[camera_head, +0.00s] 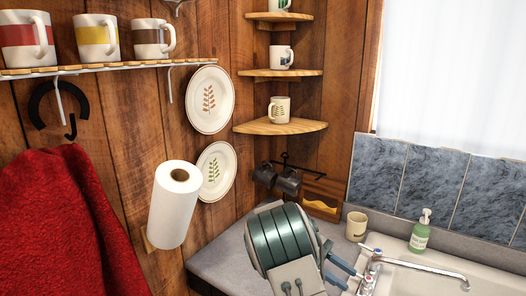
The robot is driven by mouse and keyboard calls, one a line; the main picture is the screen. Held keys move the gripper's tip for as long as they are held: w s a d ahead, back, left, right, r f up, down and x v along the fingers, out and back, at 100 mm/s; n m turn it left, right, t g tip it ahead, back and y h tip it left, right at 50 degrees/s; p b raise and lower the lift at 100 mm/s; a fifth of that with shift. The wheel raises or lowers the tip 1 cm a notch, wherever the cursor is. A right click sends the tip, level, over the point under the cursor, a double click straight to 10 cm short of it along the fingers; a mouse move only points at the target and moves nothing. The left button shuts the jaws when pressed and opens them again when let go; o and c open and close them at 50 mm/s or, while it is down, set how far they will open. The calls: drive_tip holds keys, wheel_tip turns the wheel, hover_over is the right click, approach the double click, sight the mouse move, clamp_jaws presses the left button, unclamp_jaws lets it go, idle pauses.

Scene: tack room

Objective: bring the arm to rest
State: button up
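My gripper (351,280) is at the lower middle of the head view, at the end of my teal and grey arm. Its two blue-grey fingers point to the lower right and stand apart, with nothing seen between them. The gripper shows in front of the grey counter (222,264), close to the left side of the sink faucet (402,264) in the picture. I cannot tell whether it touches the faucet. Part of my arm below is cut off by the frame edge.
A cream cup (356,226) and a green soap bottle (420,232) stand behind the sink (440,281). A paper towel roll (173,205) is on the wooden wall. Corner shelves (281,127) hold mugs, and a red cloth (66,225) hangs at left.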

drive_tip(key=s+a+f+m+t+y+b, duration=0.1)
drive_tip(key=s+m+t+y+b, duration=0.3)
drive_tip(key=s, duration=0.6)
drive_tip(key=s+a+f+m+t+y+b, duration=0.2)
drive_tip(key=s+a+m+t+y+b, duration=0.1)
drive_tip(key=s+t+y, duration=0.5)
drive_tip(key=shift+s+a+f+m+t+b, duration=0.25)
drive_tip(key=shift+s+m+t+b, duration=0.2)
drive_tip(key=shift+s+b, duration=0.55)
drive_tip(key=shift+s, duration=0.15)
